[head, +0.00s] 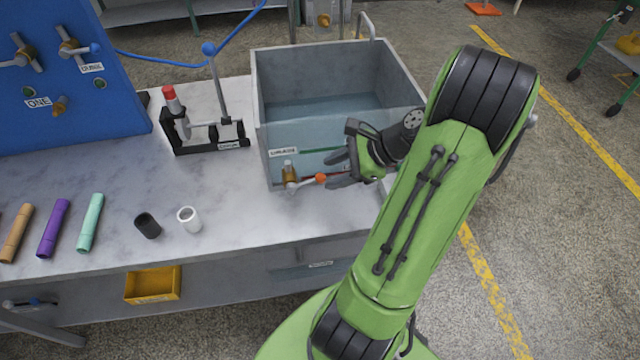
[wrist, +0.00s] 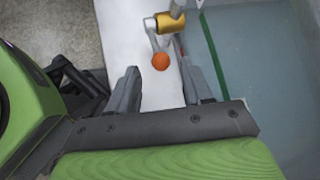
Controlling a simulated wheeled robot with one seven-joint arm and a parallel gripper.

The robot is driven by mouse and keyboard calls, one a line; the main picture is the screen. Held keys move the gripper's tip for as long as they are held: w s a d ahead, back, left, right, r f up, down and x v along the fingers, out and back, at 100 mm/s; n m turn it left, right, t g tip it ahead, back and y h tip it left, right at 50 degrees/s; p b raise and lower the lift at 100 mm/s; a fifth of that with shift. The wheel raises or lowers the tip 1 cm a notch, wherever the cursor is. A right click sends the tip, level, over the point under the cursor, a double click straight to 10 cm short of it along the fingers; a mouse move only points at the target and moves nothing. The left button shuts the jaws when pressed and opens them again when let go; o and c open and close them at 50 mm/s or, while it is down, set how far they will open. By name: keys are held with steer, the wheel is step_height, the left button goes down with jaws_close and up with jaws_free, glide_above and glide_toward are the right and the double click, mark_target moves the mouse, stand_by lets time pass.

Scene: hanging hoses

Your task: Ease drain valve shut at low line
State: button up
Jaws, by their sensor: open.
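The drain valve (head: 289,172) is a brass body low on the front of the clear-walled water tank (head: 262,110). Its lever points right along the tank front and ends in an orange knob (head: 320,179). A green line (head: 322,149) crosses the tank's front wall above the valve. Water stands in the tank; I cannot tell its exact level against the line. My gripper (head: 336,171) is open at the knob. In the wrist view, the knob (wrist: 160,62) sits between or just beyond the fingertips (wrist: 157,72), with no clear contact. The brass valve (wrist: 171,22) is beyond it.
A black clamp stand (head: 205,145) with a red-topped part stands left of the tank. Coloured tubes (head: 90,222), a black cup (head: 147,226) and a white cup (head: 189,219) are on the bench. A blue panel (head: 60,75) stands at left. The bench (head: 235,205) before the tank is clear.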

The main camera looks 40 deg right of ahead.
mark_target(324, 176)
steer(key=b+x, duration=0.1)
steer(key=x, duration=0.4)
steer(key=shift+c, duration=0.5)
jaws_close()
